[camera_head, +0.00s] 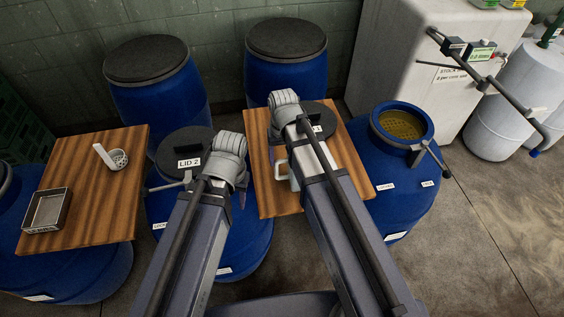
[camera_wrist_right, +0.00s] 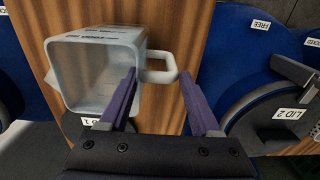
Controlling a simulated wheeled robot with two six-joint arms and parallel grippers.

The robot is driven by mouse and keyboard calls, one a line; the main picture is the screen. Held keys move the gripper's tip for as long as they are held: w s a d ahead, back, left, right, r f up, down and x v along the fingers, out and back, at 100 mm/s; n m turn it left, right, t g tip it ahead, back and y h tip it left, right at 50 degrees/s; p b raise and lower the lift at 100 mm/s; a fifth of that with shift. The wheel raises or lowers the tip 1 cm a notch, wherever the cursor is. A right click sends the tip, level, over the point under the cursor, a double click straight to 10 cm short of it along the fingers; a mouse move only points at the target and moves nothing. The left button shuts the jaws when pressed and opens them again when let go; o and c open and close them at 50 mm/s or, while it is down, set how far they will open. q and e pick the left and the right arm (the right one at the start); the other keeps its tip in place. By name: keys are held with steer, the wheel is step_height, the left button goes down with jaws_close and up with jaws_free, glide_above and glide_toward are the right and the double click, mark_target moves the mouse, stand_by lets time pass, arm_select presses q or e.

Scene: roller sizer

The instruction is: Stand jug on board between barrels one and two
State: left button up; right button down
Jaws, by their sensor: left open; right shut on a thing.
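The white jug (camera_wrist_right: 100,68) has its square mouth facing the right wrist camera; its handle (camera_wrist_right: 160,66) lies between the fingertips of my right gripper (camera_wrist_right: 158,76), which is shut on it. In the head view my right arm hides most of the jug, leaving a pale handle loop (camera_head: 281,171) over the middle board (camera_head: 257,135). I cannot tell whether the jug touches the board. This board lies between the LID 2 barrel (camera_head: 245,245) and the open blue barrel (camera_head: 392,190). My left gripper (camera_head: 236,198) is open beside the board's left edge, largely hidden by its arm.
LID 1 (camera_head: 321,112) lies on the middle board's far part, near the jug. LID 2 (camera_head: 184,148) lies on its barrel. The left board (camera_head: 97,185) carries a white strainer cup (camera_head: 118,159) and a metal tray (camera_head: 46,210). Two closed barrels stand behind.

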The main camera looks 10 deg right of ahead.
steer(key=shift+f, duration=0.15)
steer(key=shift+c, duration=0.5)
jaws_free()
step_height(320, 180, up, 12)
steer(key=r+p, duration=0.1)
steer(key=p, duration=1.1)
steer(key=s+a+n+h, duration=0.1)
steer(key=s+a+n, duration=0.25)
steer(key=s, duration=0.95)
step_height(320, 180, down, 11)
steer(key=b, duration=1)
